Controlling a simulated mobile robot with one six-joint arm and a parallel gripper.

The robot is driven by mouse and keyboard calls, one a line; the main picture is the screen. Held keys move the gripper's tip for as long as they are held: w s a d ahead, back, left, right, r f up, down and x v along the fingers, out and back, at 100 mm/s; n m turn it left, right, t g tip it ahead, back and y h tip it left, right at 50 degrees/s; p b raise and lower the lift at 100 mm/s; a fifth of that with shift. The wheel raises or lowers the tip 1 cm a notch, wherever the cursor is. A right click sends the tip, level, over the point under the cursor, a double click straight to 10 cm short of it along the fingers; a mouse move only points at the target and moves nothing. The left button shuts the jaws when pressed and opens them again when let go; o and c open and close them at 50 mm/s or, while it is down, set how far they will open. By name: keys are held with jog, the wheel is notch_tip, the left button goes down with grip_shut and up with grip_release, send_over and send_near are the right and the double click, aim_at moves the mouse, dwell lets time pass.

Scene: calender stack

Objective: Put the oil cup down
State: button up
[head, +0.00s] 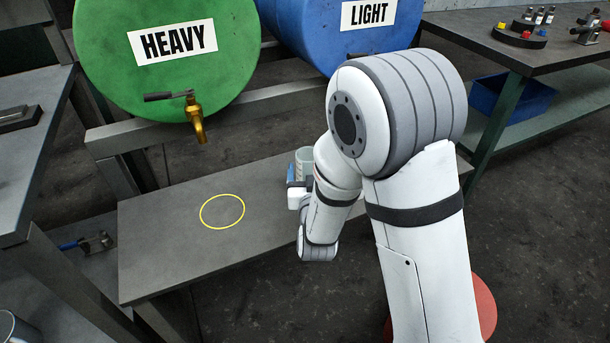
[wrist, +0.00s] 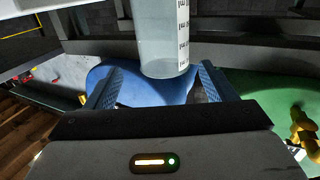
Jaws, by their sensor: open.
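The oil cup is a clear, pale cup with dark graduation marks. In the head view the cup (head: 304,161) is on or just above the grey bench, right of the yellow ring, partly hidden by my arm. In the wrist view the cup (wrist: 162,45) stands between and beyond the two blue-padded fingers. My gripper (head: 293,178) is open around the cup, and in the wrist view gaps show beside the fingers (wrist: 158,82). Whether the cup's base touches the bench is hidden.
The yellow ring (head: 222,211) on the bench (head: 150,255) is empty. Above stand a green HEAVY drum (head: 165,75) with a brass tap (head: 196,118) and a blue LIGHT drum (head: 345,45). A side table (head: 35,130) is at left. Bare bench surrounds the ring.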

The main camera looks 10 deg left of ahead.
aim_at(307, 150)
jog(key=shift+a+b+x, duration=0.15)
jog(key=shift+b+x, duration=0.05)
jog(key=shift+x, duration=1.75)
jog(key=shift+a+b+x, duration=0.15)
jog(key=shift+b+x, duration=0.05)
jog(key=shift+x, duration=1.7)
jog(key=shift+c, duration=0.5)
jog(key=c, duration=1.3)
jog(key=shift+r, duration=0.2)
